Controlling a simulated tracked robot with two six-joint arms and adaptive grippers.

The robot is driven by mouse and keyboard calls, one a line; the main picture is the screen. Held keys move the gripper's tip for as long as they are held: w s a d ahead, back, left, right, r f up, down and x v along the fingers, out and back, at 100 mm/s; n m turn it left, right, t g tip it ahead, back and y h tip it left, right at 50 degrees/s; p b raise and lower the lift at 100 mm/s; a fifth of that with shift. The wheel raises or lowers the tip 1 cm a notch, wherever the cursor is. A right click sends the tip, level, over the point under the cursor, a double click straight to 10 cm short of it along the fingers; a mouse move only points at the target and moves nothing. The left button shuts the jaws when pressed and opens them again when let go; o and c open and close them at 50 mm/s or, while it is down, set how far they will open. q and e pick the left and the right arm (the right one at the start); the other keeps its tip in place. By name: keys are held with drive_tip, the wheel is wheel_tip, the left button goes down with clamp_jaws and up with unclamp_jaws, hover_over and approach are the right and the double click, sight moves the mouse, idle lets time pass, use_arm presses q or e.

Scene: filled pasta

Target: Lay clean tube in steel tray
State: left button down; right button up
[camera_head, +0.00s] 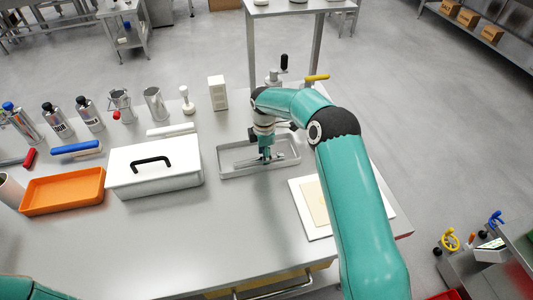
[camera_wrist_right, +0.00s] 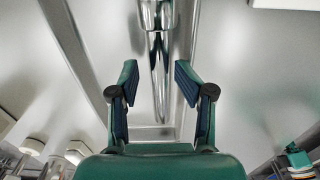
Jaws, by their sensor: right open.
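The steel tray (camera_head: 226,173) is a shallow grey tray near the middle of the table. It also shows in the right wrist view (camera_wrist_right: 72,45). A shiny metal tube (camera_wrist_right: 158,85) lies lengthwise inside the tray in the wrist view, and part of it shows in the head view (camera_head: 246,162). My right gripper (camera_head: 267,157) points down over the tray. In the wrist view its fingers (camera_wrist_right: 158,80) are open, one on each side of the tube, with gaps between. My left gripper is out of view.
A white lidded box (camera_head: 130,178) and an orange tray (camera_head: 60,192) stand to the left. A white board (camera_head: 307,225) lies to the right. Bottles, metal cups and a white block (camera_head: 218,93) line the back. The table's front is clear.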

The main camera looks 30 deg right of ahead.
drive_tip(key=shift+r+p, duration=0.5)
drive_tip(key=shift+r, duration=0.4)
wheel_tip(320, 180, up, 12)
drive_tip(key=b, duration=0.1)
drive_tip(key=shift+f+b, duration=0.25)
drive_tip(key=shift+b, duration=0.1)
drive_tip(key=shift+f, duration=0.1)
